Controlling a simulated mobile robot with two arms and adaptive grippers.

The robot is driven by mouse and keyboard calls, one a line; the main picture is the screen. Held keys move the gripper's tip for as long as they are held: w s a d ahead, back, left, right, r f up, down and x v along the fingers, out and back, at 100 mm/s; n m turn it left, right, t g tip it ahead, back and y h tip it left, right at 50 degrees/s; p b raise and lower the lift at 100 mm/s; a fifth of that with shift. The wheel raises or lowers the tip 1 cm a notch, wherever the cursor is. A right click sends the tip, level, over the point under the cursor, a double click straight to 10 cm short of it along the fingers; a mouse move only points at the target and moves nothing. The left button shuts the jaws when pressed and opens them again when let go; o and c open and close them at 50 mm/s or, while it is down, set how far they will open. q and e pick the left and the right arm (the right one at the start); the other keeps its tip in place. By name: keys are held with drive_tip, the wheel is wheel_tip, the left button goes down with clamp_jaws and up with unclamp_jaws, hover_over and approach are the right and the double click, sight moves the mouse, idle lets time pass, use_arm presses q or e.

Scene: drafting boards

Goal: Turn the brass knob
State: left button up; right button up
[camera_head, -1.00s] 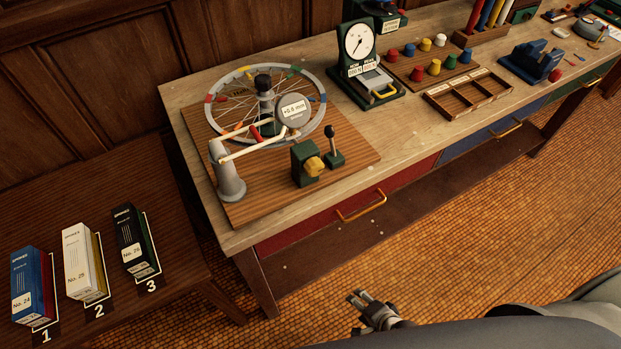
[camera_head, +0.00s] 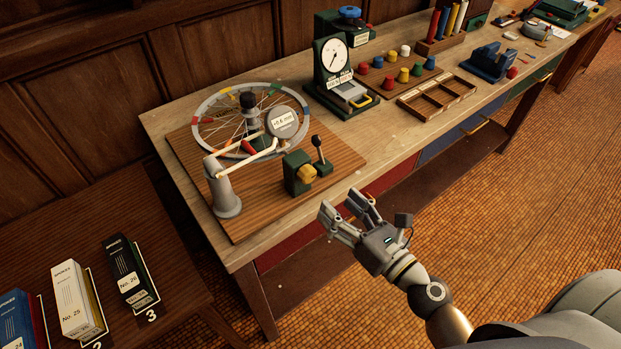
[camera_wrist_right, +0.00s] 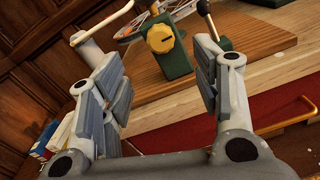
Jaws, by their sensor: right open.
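The brass knob (camera_head: 307,173) is a yellow, lobed knob on the front of a small green block (camera_head: 292,180). The block stands on a wooden board (camera_head: 345,164) near the front of the bench. My right gripper (camera_head: 340,213) is open and empty, in front of the bench edge, to the right of and below the knob, apart from it. In the right wrist view the knob (camera_wrist_right: 160,39) shows upper middle, beyond and between the two open fingers (camera_wrist_right: 165,85). A dark mark shows on its face. My left gripper is not in view.
A black-handled lever (camera_head: 318,148) stands just right of the knob. Behind are a spoked wheel (camera_head: 201,104), a round dial gauge (camera_head: 283,122) and a grey post (camera_head: 224,195). Numbered boxes (camera_head: 75,300) sit on a lower table at left. A drawer handle shows in the wrist view (camera_wrist_right: 288,118).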

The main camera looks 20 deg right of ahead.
sight(311, 178)
drive_tip(key=p+x, duration=0.3)
drive_tip(key=x, duration=0.6)
drive_tip(key=shift+w+a+f, duration=0.1)
drive_tip(key=shift+w+a, duration=0.1)
drive_tip(key=shift+w, duration=0.35)
drive_tip(key=shift+c, duration=0.2)
drive_tip(key=c, duration=1)
